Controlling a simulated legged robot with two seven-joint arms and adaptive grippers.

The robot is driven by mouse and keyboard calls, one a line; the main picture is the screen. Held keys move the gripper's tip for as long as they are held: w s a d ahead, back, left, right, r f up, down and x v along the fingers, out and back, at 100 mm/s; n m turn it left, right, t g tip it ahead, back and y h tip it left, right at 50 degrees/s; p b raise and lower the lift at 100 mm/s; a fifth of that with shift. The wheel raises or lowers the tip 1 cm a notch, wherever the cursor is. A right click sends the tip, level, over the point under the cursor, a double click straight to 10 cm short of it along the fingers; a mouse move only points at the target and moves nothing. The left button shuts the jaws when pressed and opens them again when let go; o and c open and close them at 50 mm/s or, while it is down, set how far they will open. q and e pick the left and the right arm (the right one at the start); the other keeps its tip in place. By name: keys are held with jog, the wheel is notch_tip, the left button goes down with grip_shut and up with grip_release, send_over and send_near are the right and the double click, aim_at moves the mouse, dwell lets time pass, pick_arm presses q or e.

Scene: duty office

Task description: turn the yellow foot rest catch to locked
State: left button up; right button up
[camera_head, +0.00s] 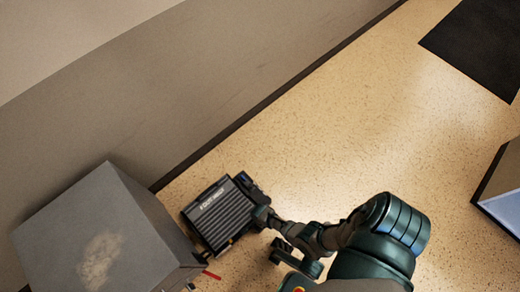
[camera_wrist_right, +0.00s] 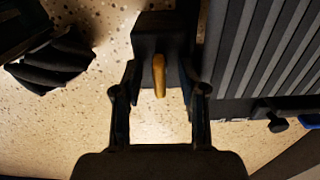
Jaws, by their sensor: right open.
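The yellow catch (camera_wrist_right: 159,76) is a short rounded lever on a dark block (camera_wrist_right: 155,35) beside the foot rest. In the right wrist view it stands upright in the picture, between the fingers of my right gripper (camera_wrist_right: 159,92). The fingers are open, with a gap on both sides of the catch. The ribbed dark foot rest (camera_wrist_right: 265,50) lies just right of it. In the head view the foot rest (camera_head: 218,218) is on the floor, with my right arm reaching its right side. I cannot clearly make out the catch there. My left gripper is not in view.
A large grey box (camera_head: 110,235) stands left of the foot rest, with a thin red lever (camera_head: 212,275) near its lower corner. A grey wall (camera_head: 200,80) runs behind.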

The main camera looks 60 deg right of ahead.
notch_tip(320, 180, up, 12)
jog(key=shift+f, duration=0.15)
dwell(0.4)
dwell(0.5)
